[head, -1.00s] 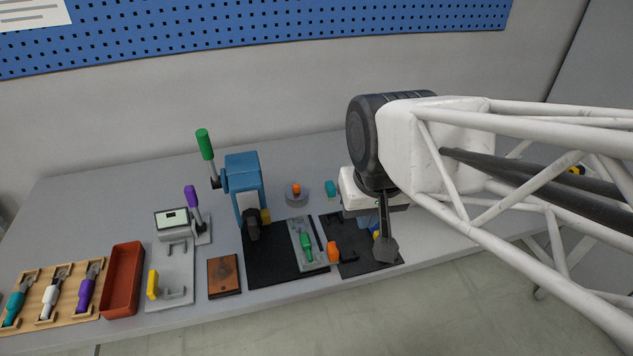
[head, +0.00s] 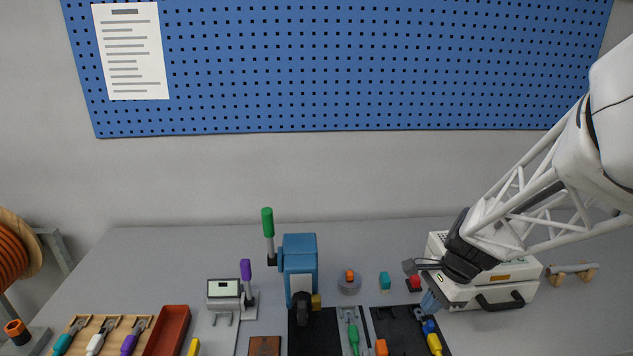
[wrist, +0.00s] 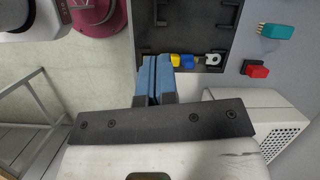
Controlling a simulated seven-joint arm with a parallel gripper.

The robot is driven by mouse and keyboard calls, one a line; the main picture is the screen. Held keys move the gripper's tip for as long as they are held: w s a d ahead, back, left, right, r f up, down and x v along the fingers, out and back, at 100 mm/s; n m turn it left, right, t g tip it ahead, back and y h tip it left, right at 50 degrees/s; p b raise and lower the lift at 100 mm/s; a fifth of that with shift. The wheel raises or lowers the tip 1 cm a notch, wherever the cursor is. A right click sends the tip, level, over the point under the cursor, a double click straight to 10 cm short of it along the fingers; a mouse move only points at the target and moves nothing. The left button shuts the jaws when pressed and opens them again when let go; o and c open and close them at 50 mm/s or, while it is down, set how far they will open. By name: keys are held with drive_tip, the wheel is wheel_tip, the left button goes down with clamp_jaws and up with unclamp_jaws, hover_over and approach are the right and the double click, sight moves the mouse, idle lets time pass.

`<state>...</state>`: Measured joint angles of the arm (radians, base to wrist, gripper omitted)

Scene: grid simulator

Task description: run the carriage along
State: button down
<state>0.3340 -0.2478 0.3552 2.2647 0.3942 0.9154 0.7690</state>
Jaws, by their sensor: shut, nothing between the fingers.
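My gripper (head: 432,301) points down at the right of the bench, over the edge of a black mat. In the wrist view its blue fingers (wrist: 153,80) are together with nothing between them. A tool with blue and yellow parts (wrist: 187,60) lies on the black mat just beyond the fingertips; contact cannot be told. In the head view its yellow part (head: 434,344) shows below the gripper. A grey plate with a green handle (head: 353,338) and an orange block (head: 381,347) stand to the left. I cannot tell which part is the carriage.
A white instrument box (head: 500,290) stands close right of my gripper. A red button block (head: 414,284) and a teal block (head: 385,281) are behind. A blue press (head: 300,262) with a green lever stands left. Bare bench lies behind these.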

drive_tip(key=f, duration=0.1)
drive_tip(key=w+d+f+m, duration=0.1)
drive_tip(key=d+m, duration=0.1)
drive_tip(key=shift+w+f+y, duration=0.25)
drive_tip(key=shift+f+y, duration=0.05)
drive_tip(key=shift+f, duration=0.1)
drive_tip(key=shift+f, duration=0.1)
drive_tip(key=x, duration=0.9)
drive_tip(key=shift+a+f, duration=0.15)
drive_tip(key=shift+f, duration=0.2)
drive_tip(key=shift+a, duration=2)
hover_over(341, 342)
drive_tip(key=s+a, duration=0.1)
drive_tip(key=s, duration=0.3)
drive_tip(key=shift+f, duration=0.1)
